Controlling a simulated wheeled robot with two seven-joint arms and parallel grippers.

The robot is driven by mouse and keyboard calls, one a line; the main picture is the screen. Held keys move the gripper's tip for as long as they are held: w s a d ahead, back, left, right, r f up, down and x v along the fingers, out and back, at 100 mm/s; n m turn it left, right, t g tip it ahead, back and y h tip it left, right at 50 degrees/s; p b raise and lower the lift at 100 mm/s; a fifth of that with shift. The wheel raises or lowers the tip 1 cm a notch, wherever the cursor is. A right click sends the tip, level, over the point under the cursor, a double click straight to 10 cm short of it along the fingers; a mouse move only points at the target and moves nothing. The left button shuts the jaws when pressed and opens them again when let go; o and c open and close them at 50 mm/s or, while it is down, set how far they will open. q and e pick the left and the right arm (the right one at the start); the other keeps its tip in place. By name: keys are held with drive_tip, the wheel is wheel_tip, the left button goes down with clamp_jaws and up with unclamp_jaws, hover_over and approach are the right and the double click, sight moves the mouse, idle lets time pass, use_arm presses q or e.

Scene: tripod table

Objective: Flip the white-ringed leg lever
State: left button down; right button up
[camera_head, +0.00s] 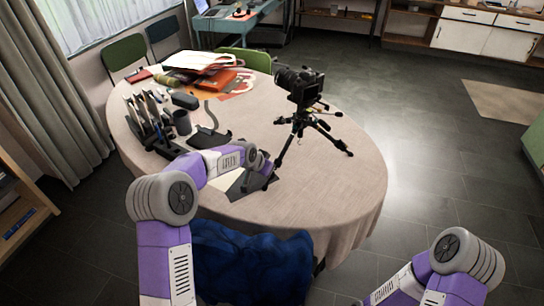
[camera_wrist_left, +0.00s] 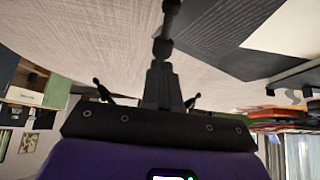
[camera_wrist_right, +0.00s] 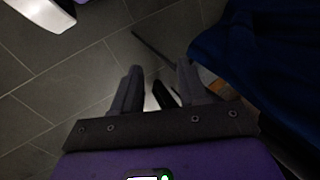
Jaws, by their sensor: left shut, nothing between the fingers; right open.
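A black camera (camera_head: 301,86) stands on a small black tripod (camera_head: 299,124) with spread legs on the round table (camera_head: 335,190). My left gripper (camera_head: 270,170) is low over the table at the near-left tripod leg. In the left wrist view its fingers (camera_wrist_left: 158,72) are shut, with a dark tripod leg (camera_wrist_left: 167,22) just past the tips; I cannot tell whether they touch. The white-ringed lever cannot be made out. My right gripper (camera_wrist_right: 155,82) is open and empty over the floor, beside a blue chair.
A tablecloth covers the table. A dark desk organizer (camera_head: 150,125), a dark mug (camera_head: 182,122), and red and white folders (camera_head: 205,65) are on its left and back. The blue chair (camera_head: 250,262) is at the near edge. The table right of the tripod is clear.

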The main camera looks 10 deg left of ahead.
use_arm(q)
drive_tip(key=shift+w+d+r+p, duration=0.2)
drive_tip(key=shift+w+d+p, duration=0.15)
drive_tip(key=shift+w, duration=0.3)
drive_tip(key=shift+a, duration=0.1)
drive_tip(key=shift+s+r, duration=0.15)
drive_tip(key=shift+r, duration=0.2)
drive_tip(key=s+a+r+p, duration=0.1)
drive_tip(key=s+a+r, duration=0.1)
drive_tip(key=s, duration=0.3)
drive_tip(key=s+a+r+p, duration=0.2)
drive_tip(key=s+r, duration=0.1)
drive_tip(key=s, duration=0.3)
drive_tip(key=shift+a, duration=0.2)
